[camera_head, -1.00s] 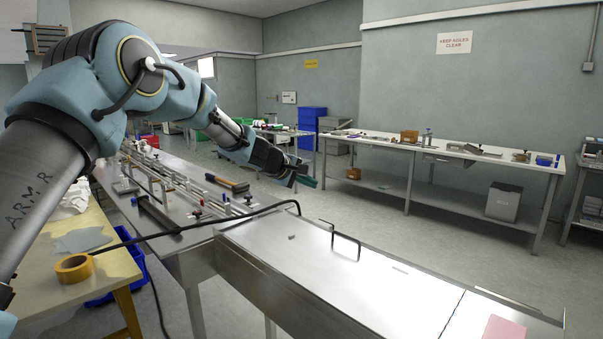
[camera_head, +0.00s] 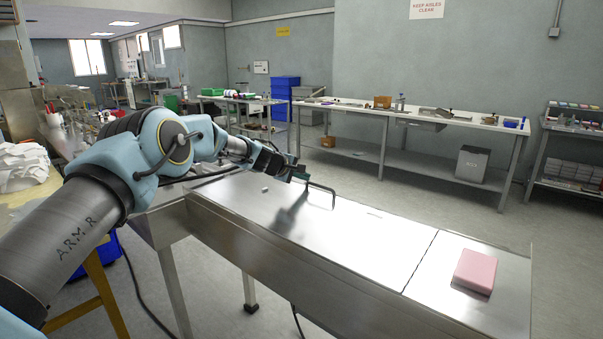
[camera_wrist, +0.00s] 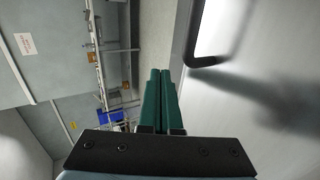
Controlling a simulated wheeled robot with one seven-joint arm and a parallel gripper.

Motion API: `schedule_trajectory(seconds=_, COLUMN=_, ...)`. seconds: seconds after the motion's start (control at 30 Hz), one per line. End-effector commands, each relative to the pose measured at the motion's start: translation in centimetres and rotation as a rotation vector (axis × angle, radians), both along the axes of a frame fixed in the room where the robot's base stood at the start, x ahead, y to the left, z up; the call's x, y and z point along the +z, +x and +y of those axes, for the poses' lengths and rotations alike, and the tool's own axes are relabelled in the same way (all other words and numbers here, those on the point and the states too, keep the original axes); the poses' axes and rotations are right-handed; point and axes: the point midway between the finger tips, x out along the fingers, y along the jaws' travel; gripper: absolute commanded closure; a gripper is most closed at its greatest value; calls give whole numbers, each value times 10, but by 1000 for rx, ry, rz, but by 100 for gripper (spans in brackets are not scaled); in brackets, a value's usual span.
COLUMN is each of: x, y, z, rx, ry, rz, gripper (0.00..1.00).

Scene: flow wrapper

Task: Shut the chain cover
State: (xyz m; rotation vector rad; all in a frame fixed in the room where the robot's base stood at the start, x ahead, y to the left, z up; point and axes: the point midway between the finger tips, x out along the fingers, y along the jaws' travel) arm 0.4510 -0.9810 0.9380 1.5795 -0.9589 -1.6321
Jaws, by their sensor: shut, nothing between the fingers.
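The chain cover (camera_head: 310,230) is a flat, shiny steel panel on top of the long metal machine in the head view, and it appears to lie level. Its dark bar handle (camera_head: 334,198) stands up near the far edge. In the wrist view the handle (camera_wrist: 208,61) is at upper right, on the cover's bare metal (camera_wrist: 285,60). My gripper (camera_head: 302,174) is above the cover's far side, close to the handle. Its green fingers (camera_wrist: 160,75) are shut together with nothing between them. The handle is beside the fingers, apart from them in the wrist view.
A small light block (camera_head: 265,190) lies on the cover. A pink pad (camera_head: 475,271) lies on the machine's right end. A yellow-topped table (camera_head: 35,210) stands at left. A long white workbench (camera_head: 420,118) stands along the wall, with open floor before it.

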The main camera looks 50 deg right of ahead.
Motion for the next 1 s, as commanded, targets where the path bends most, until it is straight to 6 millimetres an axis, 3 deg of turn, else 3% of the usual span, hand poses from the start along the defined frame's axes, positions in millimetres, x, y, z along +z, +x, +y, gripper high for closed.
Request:
schedule_trajectory(seconds=0.2, x=-12, y=0, z=-2, rx=0, ry=-1, rz=0, gripper=100)
schedule_trajectory(seconds=0.73, x=-13, y=0, z=-2, rx=0, ry=0, rz=0, gripper=100)
schedule_trajectory(seconds=0.87, x=-3, y=1, z=0, rx=0, ry=-1, rz=-1, gripper=100)
schedule_trajectory(seconds=1.0, x=23, y=4, z=4, rx=2, ry=-2, rz=-1, gripper=100)
